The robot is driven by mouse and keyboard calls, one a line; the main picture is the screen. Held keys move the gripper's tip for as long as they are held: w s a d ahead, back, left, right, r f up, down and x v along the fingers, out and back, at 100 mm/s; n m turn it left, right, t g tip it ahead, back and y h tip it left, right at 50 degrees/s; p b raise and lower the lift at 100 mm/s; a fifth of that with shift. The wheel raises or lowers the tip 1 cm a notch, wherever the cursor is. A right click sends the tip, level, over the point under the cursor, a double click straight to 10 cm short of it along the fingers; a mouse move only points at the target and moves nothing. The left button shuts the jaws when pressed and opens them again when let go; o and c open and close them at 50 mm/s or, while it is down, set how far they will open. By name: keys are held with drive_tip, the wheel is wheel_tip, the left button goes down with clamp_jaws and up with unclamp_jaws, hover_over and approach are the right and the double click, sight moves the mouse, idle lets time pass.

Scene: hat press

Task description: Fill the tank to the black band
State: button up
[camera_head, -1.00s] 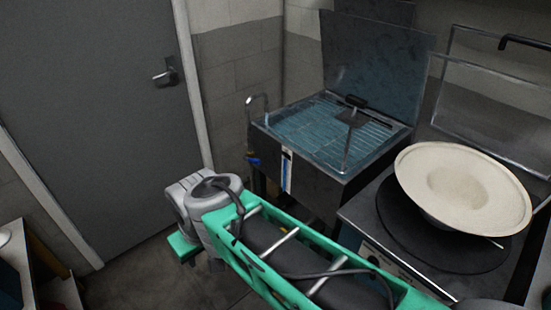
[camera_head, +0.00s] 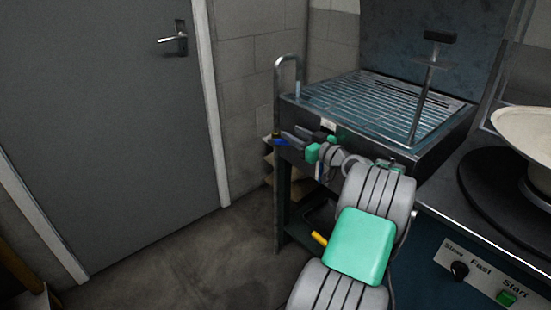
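The metal tank (camera_head: 455,134) has a slatted rack over blue-tinted contents. A bent tap pipe (camera_head: 279,84) rises at its left corner; a short pale streak shows under the spout, and I cannot tell whether it is water. The tap's blue handle (camera_head: 279,142) is low on the pipe. My gripper (camera_head: 290,132) is at the tank's front left, its dark fingers apart and pointing at the handle. Their tips look close to the handle; contact is unclear. The level gauge strip (camera_head: 320,172) is mostly hidden behind my gripper and wrist. The black band cannot be made out.
A press (camera_head: 463,252) with Slow, Fast and Start controls stands at the right, with a cream hat (camera_head: 530,130) over it. An upright black-topped handle (camera_head: 428,75) rises from the rack. A grey door (camera_head: 95,110) and bare floor (camera_head: 180,255) are at the left.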

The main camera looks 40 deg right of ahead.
sight(279, 139)
wheel_tip(279, 139, down, 5)
drive_tip(key=b, duration=0.3)
drive_tip(key=w+b, duration=0.1)
drive_tip(key=w, duration=0.6)
drive_tip(key=shift+w+b, duration=0.35)
drive_tip(key=shift+w, duration=0.05)
drive_tip(key=shift+c, duration=0.3)
clamp_jaws()
idle(0.3)
